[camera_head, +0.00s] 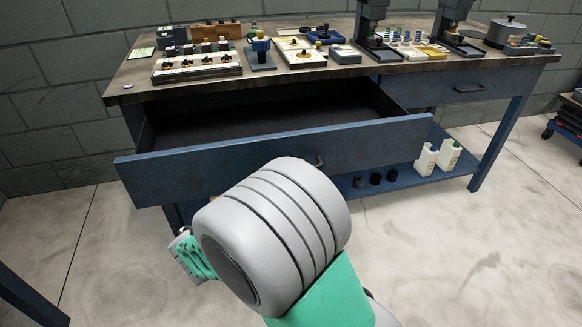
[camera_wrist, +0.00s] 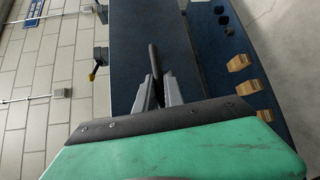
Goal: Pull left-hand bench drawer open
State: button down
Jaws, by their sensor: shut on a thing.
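The left-hand bench drawer (camera_head: 200,168) is blue and stands pulled well out from under the bench top, its dark interior (camera_head: 270,112) empty where I can see it. In the head view part of its handle (camera_head: 319,161) shows above my arm, which hides the rest. In the wrist view the drawer front (camera_wrist: 140,40) fills the middle. My gripper (camera_wrist: 158,92) is shut on the dark bar handle (camera_wrist: 154,60), one finger on each side of it. The gripper's fingertips are hidden behind my arm in the head view.
The bench top (camera_head: 125,85) holds fixtures, two presses and a pot (camera_head: 505,33) at the right. A second drawer (camera_head: 455,90) at the right is closed. The lower shelf (camera_head: 400,185) carries white bottles (camera_head: 427,160) and dark cups (camera_head: 375,179). A cart (camera_head: 570,120) stands far right. The floor in front is clear.

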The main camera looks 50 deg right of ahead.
jog(key=shift+s, duration=0.15)
jog(key=c, duration=1.7)
grip_release()
jog(key=shift+a, duration=0.1)
jog(key=p+v, duration=0.7)
jog(key=p, duration=0.3)
jog(key=shift+s+a+p, duration=0.1)
jog(key=shift+a+p, duration=0.2)
jog(key=shift+a, duration=0.05)
